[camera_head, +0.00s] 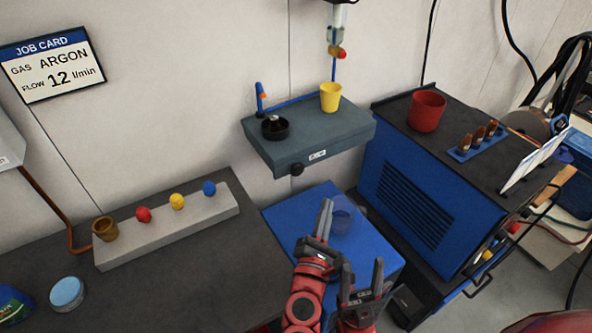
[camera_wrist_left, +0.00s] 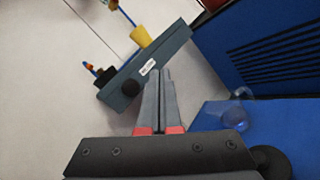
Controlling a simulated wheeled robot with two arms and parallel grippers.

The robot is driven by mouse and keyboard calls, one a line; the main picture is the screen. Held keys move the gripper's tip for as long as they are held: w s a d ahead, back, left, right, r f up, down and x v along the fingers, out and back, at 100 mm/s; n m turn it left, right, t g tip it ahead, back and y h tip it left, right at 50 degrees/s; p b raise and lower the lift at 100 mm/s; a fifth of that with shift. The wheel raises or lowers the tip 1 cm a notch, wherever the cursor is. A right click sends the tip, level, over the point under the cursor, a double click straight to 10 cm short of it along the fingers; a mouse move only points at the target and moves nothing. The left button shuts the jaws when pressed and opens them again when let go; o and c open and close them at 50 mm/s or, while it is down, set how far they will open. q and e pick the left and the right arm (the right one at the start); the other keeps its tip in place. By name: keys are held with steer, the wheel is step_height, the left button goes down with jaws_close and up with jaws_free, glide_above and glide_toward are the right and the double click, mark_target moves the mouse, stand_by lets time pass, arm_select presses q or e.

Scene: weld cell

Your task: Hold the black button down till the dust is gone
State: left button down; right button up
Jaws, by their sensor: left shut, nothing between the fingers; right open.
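The black button (camera_head: 296,169) sticks out from the front face of the grey wall shelf (camera_head: 345,143). In the left wrist view the button (camera_wrist_left: 131,87) sits just left of my fingertips. My left gripper (camera_head: 326,202) is shut and empty, below and to the right of the button, with a gap between them in the picture. Its closed fingers (camera_wrist_left: 160,75) point up toward the shelf. My right gripper (camera_head: 362,266) is open and empty, lower, in front of the blue box. I cannot make out any dust in these views.
A black dish (camera_head: 275,128) and yellow cup (camera_head: 330,97) stand on the shelf. Below is a blue box (camera_head: 300,222) with a clear cup (camera_head: 342,222). A blue machine (camera_head: 420,190) stands right. A grey block with coloured knobs (camera_head: 165,228) lies on the left bench.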

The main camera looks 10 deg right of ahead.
arm_select(q)
steer(key=shift+w, duration=0.1)
steer(key=b, duration=0.1)
glide_toward(303, 169)
steer(key=w+d, duration=0.3)
steer(key=d, duration=0.1)
steer(key=shift+w+a+r, duration=0.35)
steer(key=shift+w, duration=0.25)
stand_by(1.5)
steer(key=shift+w+a+b, duration=0.1)
steer(key=shift+w+b, duration=0.2)
steer(key=shift+w, duration=0.05)
steer(key=shift+w+a, duration=0.25)
steer(key=shift+w, duration=0.3)
stand_by(2.5)
steer(key=shift+s, duration=0.1)
steer(key=shift+s+d, duration=0.35)
steer(key=shift+s, duration=0.5)
